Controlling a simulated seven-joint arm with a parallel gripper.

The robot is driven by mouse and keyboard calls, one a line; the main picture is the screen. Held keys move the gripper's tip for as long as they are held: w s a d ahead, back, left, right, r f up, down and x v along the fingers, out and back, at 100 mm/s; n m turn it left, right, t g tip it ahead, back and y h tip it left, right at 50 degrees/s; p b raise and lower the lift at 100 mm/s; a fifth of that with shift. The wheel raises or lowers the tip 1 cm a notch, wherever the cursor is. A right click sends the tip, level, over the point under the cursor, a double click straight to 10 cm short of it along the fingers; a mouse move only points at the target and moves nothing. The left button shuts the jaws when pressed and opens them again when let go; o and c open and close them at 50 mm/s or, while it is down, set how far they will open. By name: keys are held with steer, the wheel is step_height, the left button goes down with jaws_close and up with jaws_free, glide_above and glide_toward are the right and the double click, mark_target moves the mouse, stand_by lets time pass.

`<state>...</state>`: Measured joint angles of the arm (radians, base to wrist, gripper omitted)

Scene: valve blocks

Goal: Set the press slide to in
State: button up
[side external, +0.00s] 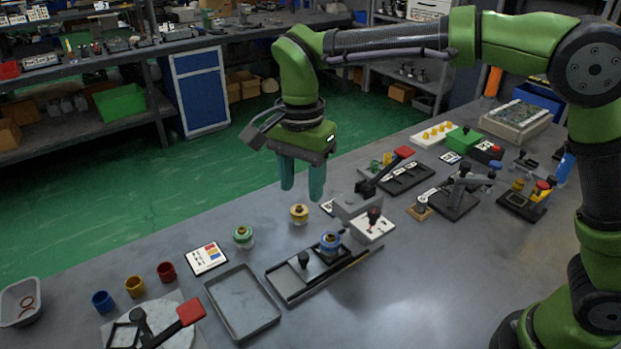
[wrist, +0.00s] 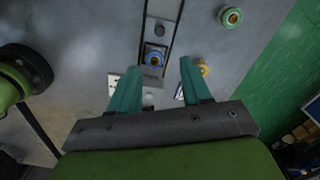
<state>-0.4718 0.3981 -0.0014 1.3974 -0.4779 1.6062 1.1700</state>
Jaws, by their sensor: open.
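The press slide (side external: 318,262) is a dark plate on a long black rail, with a black knob (side external: 303,260) and a blue-topped valve block (side external: 330,243) on it. My gripper (side external: 302,194) is open and empty, pointing down, well above the table. In the wrist view the rail, knob (wrist: 159,30) and blue valve block (wrist: 154,58) show ahead of and between my gripper's fingers (wrist: 159,66). The press is partly hidden there.
A yellow-topped valve (side external: 299,214) and a green-topped valve (side external: 243,236) stand behind the rail. An empty grey tray (side external: 242,303) lies to its left. A white plate with a small red-knobbed lever (side external: 373,222) is right of the slide. The table front centre is clear.

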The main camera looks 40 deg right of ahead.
mark_target(303, 255)
steer(key=shift+r, duration=0.2)
steer(key=w+a+f+m+g+h, duration=0.2)
steer(key=w+a+m+h, duration=0.15)
steer(key=a+m, duration=0.45)
steer(key=shift+m+h, duration=0.25)
steer(key=shift+m, duration=0.25)
steer(key=x, duration=0.5)
steer(key=d+x, duration=0.1)
steer(key=x, duration=1)
steer(key=shift+s+d, duration=0.2)
steer(key=shift+d, duration=0.2)
steer(key=shift+c, duration=0.3)
jaws_close()
